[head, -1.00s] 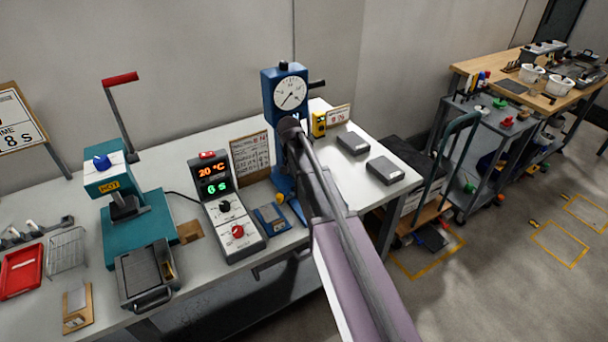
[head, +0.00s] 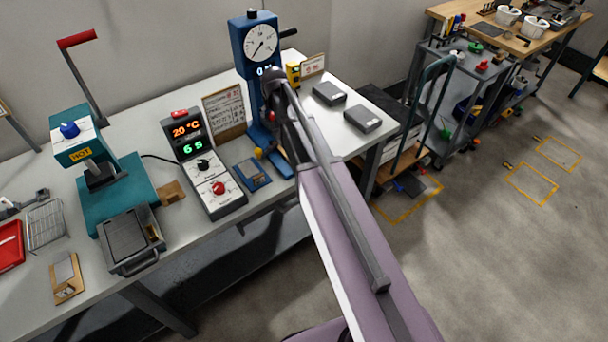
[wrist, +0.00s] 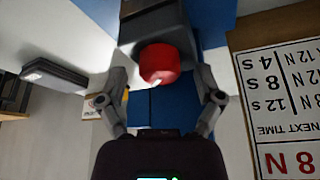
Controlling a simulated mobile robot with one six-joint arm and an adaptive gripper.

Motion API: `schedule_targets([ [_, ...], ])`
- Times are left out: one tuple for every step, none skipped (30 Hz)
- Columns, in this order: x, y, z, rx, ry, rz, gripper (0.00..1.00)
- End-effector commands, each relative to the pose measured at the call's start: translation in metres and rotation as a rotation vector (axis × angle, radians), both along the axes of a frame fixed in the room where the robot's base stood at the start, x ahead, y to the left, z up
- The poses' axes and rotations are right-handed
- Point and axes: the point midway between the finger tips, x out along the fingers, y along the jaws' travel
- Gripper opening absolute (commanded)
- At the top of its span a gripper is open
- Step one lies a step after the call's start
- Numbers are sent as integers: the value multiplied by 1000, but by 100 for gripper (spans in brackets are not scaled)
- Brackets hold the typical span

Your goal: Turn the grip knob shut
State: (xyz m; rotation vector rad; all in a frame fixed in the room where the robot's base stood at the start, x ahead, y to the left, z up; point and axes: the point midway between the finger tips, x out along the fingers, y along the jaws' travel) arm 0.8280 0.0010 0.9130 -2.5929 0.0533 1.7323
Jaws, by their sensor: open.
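The red grip knob (wrist: 160,64) shows in the wrist view, on a grey block of the blue tester (head: 240,48). My gripper (wrist: 161,78) is open, with one finger on each side of the knob. I see gaps between the fingers and the knob, so they look apart from it. In the head view my arm reaches over the bench to the tester's front, and the gripper end (head: 274,98) is dark and partly hides the lower part there. A sliver of red shows beside it.
A control box (head: 204,165) with lit displays and another red knob stands left of the tester. A teal press (head: 125,185) is further left. Two grey blocks (head: 362,119) lie to the right. A printed board (wrist: 282,95) stands close to the right finger.

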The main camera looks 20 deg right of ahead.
Motion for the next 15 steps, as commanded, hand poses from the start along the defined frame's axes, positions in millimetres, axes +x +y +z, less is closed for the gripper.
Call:
schedule_targets([
  [0,-1,0,1,0,24,85],
  [0,-1,0,0,0,41,85],
  [0,-1,0,1,0,64,85],
  [0,-1,0,1,0,82,85],
  [0,-1,0,1,0,98,85],
  [0,-1,0,0,0,120,85],
  [0,-1,0,0,0,139,85],
  [0,-1,0,1,0,155,85],
  [0,-1,0,0,0,178,85],
  [0,-1,0,0,0,196,85],
  [0,-1,0,1,0,212,85],
  [0,-1,0,1,0,235,85],
  [0,-1,0,0,0,252,85],
  [0,-1,0,0,0,271,85],
  [0,-1,0,1,1,293,85],
])
